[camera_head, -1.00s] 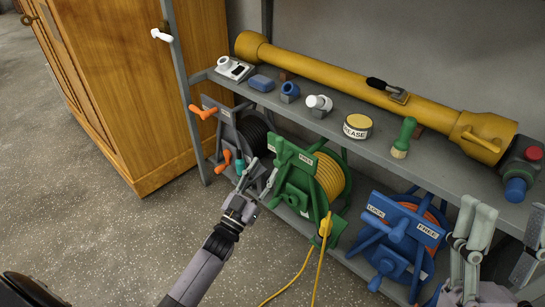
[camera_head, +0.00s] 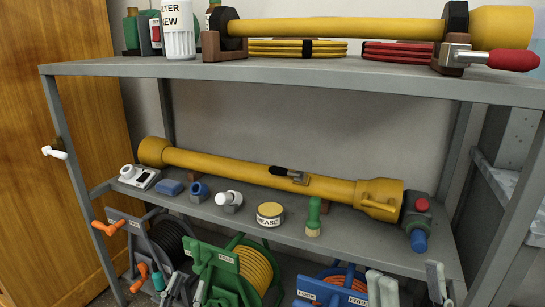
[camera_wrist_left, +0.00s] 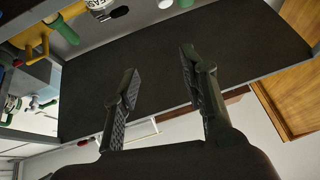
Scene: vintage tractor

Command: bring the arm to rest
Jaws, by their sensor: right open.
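My left gripper (camera_head: 184,288) shows only by its fingertips at the bottom edge of the head view, in front of the gap between the black and green reels. In the left wrist view its two fingers (camera_wrist_left: 157,68) stand apart with nothing between them. My right gripper (camera_head: 409,285) shows at the bottom edge of the head view, right of the blue reel, with fingers spread and nothing seen between them. The rest of both arms is out of the head view.
A grey shelf rack (camera_head: 330,228) holds a yellow shaft (camera_head: 230,165), a grease tin (camera_head: 270,213) and a green-handled brush (camera_head: 313,215). Below hang black (camera_head: 172,240), green (camera_head: 225,262) and blue (camera_head: 335,290) reels. A wooden cabinet (camera_head: 35,130) stands at left.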

